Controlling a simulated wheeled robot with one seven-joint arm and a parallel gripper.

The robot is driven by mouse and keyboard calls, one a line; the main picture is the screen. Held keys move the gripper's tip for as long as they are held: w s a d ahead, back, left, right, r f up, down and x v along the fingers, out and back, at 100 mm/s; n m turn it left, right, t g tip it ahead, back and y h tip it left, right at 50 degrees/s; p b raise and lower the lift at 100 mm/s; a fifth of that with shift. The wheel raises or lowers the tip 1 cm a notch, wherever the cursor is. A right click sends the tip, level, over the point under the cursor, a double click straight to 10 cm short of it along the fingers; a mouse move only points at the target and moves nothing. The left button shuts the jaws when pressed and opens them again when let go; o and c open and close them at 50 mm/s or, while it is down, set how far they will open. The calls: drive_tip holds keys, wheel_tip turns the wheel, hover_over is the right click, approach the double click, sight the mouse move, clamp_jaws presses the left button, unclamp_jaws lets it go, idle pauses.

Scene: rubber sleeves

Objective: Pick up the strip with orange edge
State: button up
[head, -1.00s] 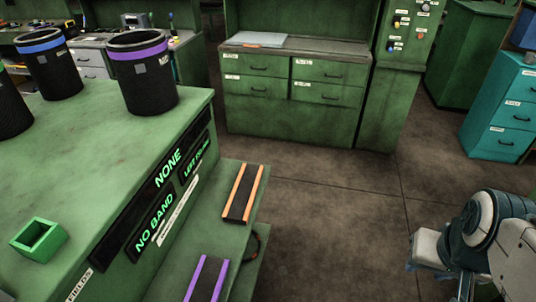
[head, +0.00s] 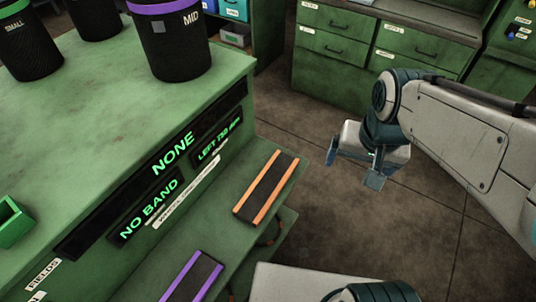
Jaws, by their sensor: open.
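The strip with orange edges (head: 267,187) is dark in the middle and lies flat on the green lower shelf (head: 238,217), in front of the display panel. A similar strip with purple edges (head: 196,278) lies nearer on the same shelf, partly cut off by the frame. My gripper (head: 352,172) is open and empty over the floor, to the right of the orange-edged strip and apart from it.
The green bench (head: 95,120) carries dark cylinders, one with a purple band (head: 180,45) and one with a green band (head: 28,45). A green square holder (head: 12,222) is at the left. A screen reads "NONE" (head: 172,153) and "NO BAND". Green drawers (head: 345,40) stand behind. Floor at right is clear.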

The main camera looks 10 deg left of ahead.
drive_tip(key=w+a+f+m+g, duration=0.2)
drive_tip(key=w+a, duration=0.2)
drive_tip(key=a, duration=0.7)
drive_tip(key=m, duration=0.1)
hover_over(267, 188)
wheel_tip(267, 188, down, 3)
drive_tip(key=f, duration=0.3)
drive_tip(key=f+p, duration=0.1)
drive_tip(key=f, duration=0.4)
drive_tip(key=shift+s+f+p, duration=0.3)
drive_tip(key=shift+f+p, duration=0.05)
drive_tip(key=shift+w+f+p, duration=0.15)
drive_tip(key=shift+f+p, duration=0.25)
drive_tip(key=shift+f, duration=1.85)
drive_tip(key=shift+c, duration=0.3)
drive_tip(key=c, duration=1)
drive_tip(key=shift+r, duration=0.2)
